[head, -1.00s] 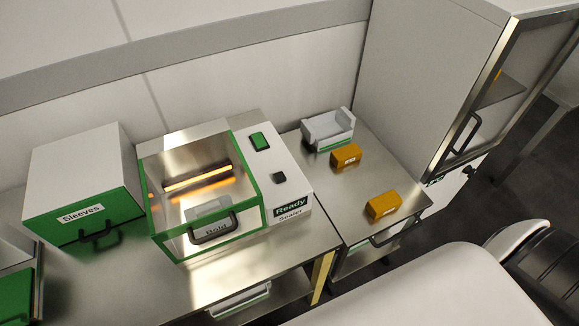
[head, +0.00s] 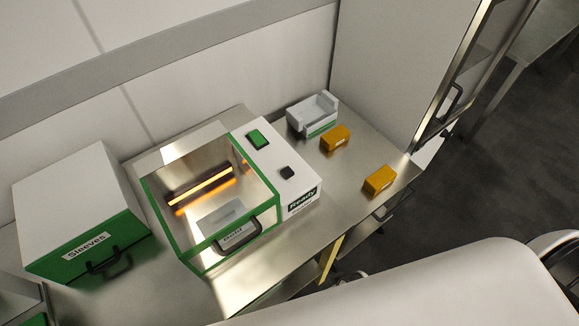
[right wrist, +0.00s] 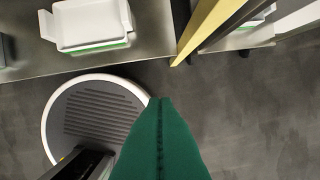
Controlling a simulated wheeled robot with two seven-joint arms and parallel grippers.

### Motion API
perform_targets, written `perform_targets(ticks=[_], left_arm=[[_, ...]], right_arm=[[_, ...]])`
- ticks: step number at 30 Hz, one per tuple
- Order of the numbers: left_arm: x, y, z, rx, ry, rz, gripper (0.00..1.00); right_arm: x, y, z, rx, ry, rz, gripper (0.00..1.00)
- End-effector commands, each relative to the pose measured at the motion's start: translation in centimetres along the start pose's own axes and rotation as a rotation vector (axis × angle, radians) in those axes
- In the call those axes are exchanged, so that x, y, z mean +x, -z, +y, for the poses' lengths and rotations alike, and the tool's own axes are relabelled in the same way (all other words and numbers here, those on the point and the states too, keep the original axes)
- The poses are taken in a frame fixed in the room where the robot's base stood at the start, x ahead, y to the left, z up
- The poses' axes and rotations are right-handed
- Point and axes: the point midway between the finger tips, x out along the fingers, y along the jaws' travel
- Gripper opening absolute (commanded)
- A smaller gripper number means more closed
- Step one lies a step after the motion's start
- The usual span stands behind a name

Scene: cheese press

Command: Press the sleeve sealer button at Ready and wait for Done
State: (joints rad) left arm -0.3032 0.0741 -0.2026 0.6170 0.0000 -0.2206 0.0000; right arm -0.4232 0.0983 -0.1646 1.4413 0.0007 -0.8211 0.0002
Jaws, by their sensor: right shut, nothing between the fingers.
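The sleeve sealer (head: 180,160) stands on the steel table in the head view, with a green-framed clear cover that looks closed. A bar glows orange inside, and a pale labelled block (head: 222,222) shows through the cover. The white panel on its right has a green button (head: 258,139) and a small black square (head: 287,172). Its front display (head: 303,199) reads Ready. In the right wrist view my right gripper (right wrist: 160,103) is shut and empty, pointing over the floor, apart from the sealer. My left gripper is in neither view.
A white box labelled Sleeves (head: 78,205) with a green front stands left of the sealer. A white tray (head: 312,112) and two orange blocks (head: 335,138) (head: 379,180) are on the right. A cabinet (head: 395,60) rises behind them. Dark floor lies right of the table.

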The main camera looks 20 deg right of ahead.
Motion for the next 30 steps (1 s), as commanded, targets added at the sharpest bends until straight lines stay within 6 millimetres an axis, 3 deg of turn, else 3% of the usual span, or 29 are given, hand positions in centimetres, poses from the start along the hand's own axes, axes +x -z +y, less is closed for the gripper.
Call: perform_targets(ticks=[1,11,18,21,25,30], left_arm=[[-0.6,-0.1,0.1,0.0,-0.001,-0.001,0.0],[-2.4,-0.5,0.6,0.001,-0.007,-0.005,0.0],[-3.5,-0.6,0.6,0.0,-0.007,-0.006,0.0],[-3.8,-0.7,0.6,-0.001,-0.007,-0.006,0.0],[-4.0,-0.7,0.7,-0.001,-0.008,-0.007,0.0],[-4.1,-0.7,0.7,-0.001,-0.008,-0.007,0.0]], right_arm=[[-2.3,-1.6,-0.1,0.002,0.001,-0.016,0.0],[-15.2,-9.1,-0.3,0.008,-0.024,-0.102,0.0],[-23.9,-15.4,1.3,-0.034,-0.132,-0.227,0.0],[-26.4,-18.8,2.7,-0.073,-0.219,-0.29,0.0],[-28.2,-23.5,3.9,-0.11,-0.347,-0.345,0.0],[-29.2,-28.8,3.1,-0.076,-0.468,-0.367,0.0]])
